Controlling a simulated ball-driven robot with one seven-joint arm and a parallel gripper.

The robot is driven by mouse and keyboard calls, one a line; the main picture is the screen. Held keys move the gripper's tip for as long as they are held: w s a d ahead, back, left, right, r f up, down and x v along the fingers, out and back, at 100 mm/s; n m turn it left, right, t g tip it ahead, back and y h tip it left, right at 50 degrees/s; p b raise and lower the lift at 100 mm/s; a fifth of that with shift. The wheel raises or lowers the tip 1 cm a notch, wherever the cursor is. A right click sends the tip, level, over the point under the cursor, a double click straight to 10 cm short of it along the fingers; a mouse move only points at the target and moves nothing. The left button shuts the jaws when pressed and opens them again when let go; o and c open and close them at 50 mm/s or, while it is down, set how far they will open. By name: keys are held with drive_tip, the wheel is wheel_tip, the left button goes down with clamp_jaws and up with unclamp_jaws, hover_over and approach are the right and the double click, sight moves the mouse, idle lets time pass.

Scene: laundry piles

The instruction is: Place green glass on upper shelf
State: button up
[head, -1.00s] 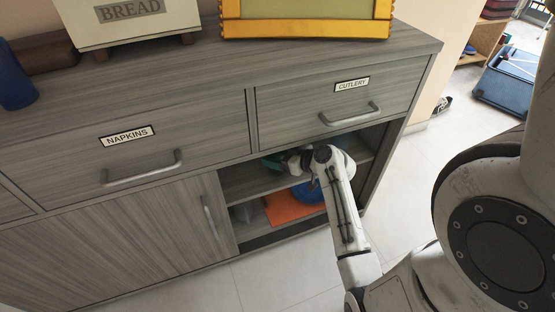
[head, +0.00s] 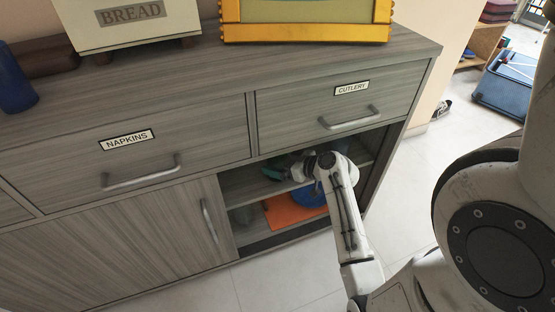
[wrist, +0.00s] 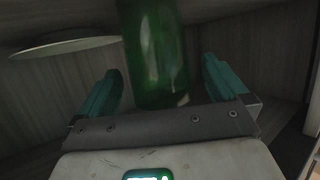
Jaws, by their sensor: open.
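The green glass (wrist: 155,50) shows in the wrist view, dark and see-through, between and just beyond my fingers, with a visible gap on each side. Its far end is cut off by the top of the picture. My gripper (wrist: 158,85) is open, with a teal finger on either side of the glass. In the head view my gripper (head: 280,168) reaches into the open cabinet bay, over the upper shelf (head: 240,184) below the cutlery drawer. The glass cannot be told apart from the teal fingers there.
A pale round plate-like thing (wrist: 65,45) is at the left in the wrist view. An orange item (head: 288,212) and a blue item (head: 310,193) lie low in the bay. The cutlery drawer (head: 300,112) overhangs it; a sliding door (head: 150,240) covers the left.

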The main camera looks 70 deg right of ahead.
drive_tip(key=p+v, duration=0.3)
drive_tip(key=v, duration=0.7)
drive_tip(key=w+a+f+n+g+y, duration=0.1)
drive_tip(key=w+a+f+g+y, duration=0.15)
drive_tip(key=a, duration=0.55)
drive_tip(key=w+a+f+n+g+y, duration=0.2)
drive_tip(key=a+g+y, duration=0.1)
drive_tip(key=a, duration=0.4)
drive_tip(key=s+a+g+h, duration=0.1)
drive_tip(key=s+a+g, duration=0.2)
drive_tip(key=a, duration=0.3)
drive_tip(key=s+a+g+h, duration=0.1)
drive_tip(key=s+a+g, duration=0.2)
drive_tip(key=a, duration=0.4)
drive_tip(key=shift+a+g, duration=0.25)
drive_tip(key=shift+g, duration=0.2)
drive_tip(key=shift+f, duration=0.15)
drive_tip(key=shift+c, duration=0.4)
